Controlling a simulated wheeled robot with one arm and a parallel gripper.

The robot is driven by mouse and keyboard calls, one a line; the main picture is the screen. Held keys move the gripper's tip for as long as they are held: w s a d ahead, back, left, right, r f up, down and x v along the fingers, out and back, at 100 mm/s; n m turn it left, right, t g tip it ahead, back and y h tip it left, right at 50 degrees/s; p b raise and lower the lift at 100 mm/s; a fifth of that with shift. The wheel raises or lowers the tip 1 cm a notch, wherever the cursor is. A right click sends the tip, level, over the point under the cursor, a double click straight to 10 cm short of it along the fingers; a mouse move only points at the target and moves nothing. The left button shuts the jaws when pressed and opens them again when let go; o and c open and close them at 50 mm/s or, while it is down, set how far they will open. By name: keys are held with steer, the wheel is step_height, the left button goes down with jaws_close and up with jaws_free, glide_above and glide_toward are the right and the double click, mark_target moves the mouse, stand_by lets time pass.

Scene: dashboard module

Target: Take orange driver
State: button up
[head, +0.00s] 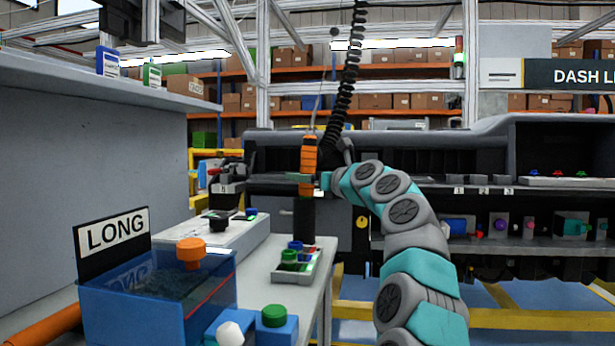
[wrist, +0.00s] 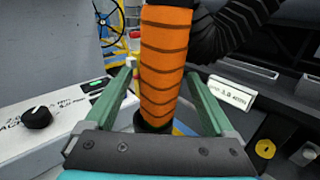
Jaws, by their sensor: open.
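The orange driver (head: 308,155) hangs upright from a black coiled cord in the middle of the head view. Its orange body has dark bands, and it also fills the upper middle of the wrist view (wrist: 166,60). My gripper (head: 308,178) is at the driver's lower orange part in the head view. In the wrist view my gripper (wrist: 160,95) is open, with one green finger on each side of the driver. A gap shows between the driver and each finger. The driver's lower end is partly hidden behind the gripper's body in the wrist view.
A white control box (head: 215,238) with a black knob sits on the bench to the left. A blue bin (head: 160,310) marked LONG stands in front. A tray (head: 298,268) holds green and blue parts. The dark dashboard (head: 430,150) lies behind and to the right.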

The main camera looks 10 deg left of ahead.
jaws_close()
stand_by(0.7)
